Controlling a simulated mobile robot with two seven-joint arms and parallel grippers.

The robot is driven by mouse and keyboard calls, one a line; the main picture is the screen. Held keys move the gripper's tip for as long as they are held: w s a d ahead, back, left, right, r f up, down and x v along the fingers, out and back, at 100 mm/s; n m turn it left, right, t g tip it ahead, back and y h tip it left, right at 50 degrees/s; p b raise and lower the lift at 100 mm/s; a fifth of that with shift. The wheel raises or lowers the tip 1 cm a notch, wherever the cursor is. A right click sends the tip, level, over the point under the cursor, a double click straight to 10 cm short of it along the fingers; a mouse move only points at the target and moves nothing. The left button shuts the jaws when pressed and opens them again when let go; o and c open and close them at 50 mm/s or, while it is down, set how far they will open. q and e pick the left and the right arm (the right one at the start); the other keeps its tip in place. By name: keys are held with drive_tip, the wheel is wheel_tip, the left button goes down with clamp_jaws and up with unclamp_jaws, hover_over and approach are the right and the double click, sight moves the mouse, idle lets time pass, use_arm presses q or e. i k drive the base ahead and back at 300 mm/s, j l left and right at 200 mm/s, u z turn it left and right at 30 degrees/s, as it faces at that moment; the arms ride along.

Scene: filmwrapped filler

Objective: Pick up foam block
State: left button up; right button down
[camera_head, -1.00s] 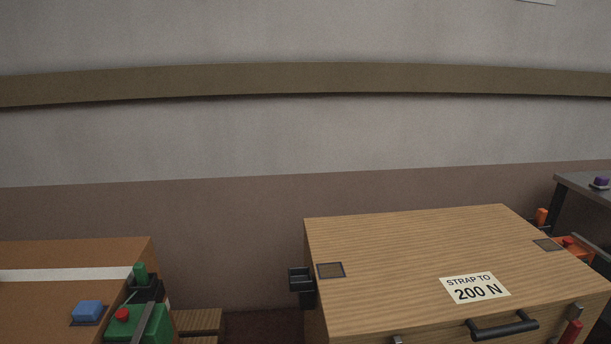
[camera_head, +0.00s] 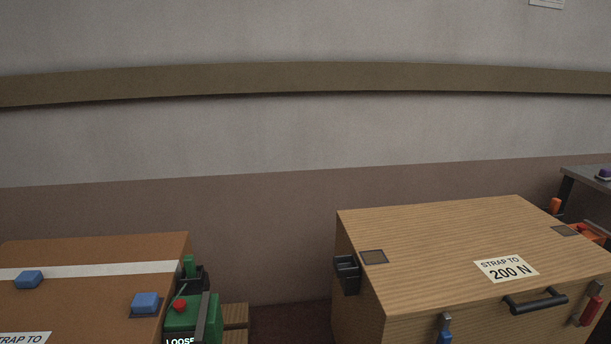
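I cannot pick out a foam block for certain in the head view. Two small blue blocks, one nearer the right edge (camera_head: 145,302) and one further left (camera_head: 29,280), sit on top of a brown box (camera_head: 90,302) at the lower left; I cannot tell whether they are foam. A wooden crate (camera_head: 440,250) with a label reading "STRAP TO 200 N" stands at the right, its lid closed. Neither of my grippers shows in this view.
A green device (camera_head: 190,318) with a red knob is fixed at the brown box's right side. A black holder (camera_head: 347,274) hangs on the crate's left side. A gap with dark floor (camera_head: 285,322) lies between box and crate. A grey table (camera_head: 590,178) stands far right.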

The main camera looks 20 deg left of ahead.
sight(28, 279)
drive_tip(key=k+j, duration=0.2)
drive_tip(key=j, duration=0.2)
drive_tip(key=k+j, duration=0.2)
drive_tip(key=j, duration=0.25)
drive_tip(key=k+j, duration=0.2)
drive_tip(key=j, duration=0.2)
drive_tip(key=k+j, duration=0.2)
drive_tip(key=j, duration=0.2)
drive_tip(key=k+j, duration=0.2)
drive_tip(key=j, duration=0.2)
drive_tip(key=k+j, duration=0.1)
drive_tip(key=j, duration=0.3)
drive_tip(key=k+j, duration=0.1)
drive_tip(key=j, duration=0.3)
drive_tip(key=i+j, duration=0.65)
drive_tip(key=i, duration=0.05)
